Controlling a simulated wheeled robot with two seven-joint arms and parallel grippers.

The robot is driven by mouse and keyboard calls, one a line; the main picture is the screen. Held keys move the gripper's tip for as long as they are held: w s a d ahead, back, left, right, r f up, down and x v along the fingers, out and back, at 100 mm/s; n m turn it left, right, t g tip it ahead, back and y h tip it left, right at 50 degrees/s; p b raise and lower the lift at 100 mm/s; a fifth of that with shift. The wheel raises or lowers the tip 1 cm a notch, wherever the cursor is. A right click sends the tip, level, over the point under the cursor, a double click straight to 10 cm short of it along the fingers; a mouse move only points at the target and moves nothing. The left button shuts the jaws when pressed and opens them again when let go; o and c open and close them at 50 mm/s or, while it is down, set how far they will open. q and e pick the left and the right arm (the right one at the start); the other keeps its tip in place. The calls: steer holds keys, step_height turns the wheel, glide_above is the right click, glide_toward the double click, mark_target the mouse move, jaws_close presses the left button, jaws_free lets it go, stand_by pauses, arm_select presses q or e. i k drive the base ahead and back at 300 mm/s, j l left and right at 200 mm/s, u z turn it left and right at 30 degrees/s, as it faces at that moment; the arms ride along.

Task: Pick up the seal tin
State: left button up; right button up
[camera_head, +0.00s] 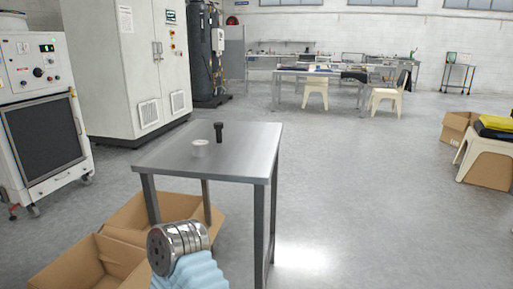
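A small pale, round tin (200,148) stands on the steel table (240,152), left of the middle of its top. It looks like the seal tin, but it is too small for me to read any marking. Neither gripper's fingers show in the head view. A metal-ended part in a light blue sleeve rises at the bottom, in front of the table and apart from the tin.
A dark bolt-like piece (219,132) stands just behind and right of the tin. Open cardboard boxes (92,264) lie left of and under the table. A tall white cabinet (128,70) stands behind left.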

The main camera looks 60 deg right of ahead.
mark_target(200, 149)
steer(key=z, duration=1.5)
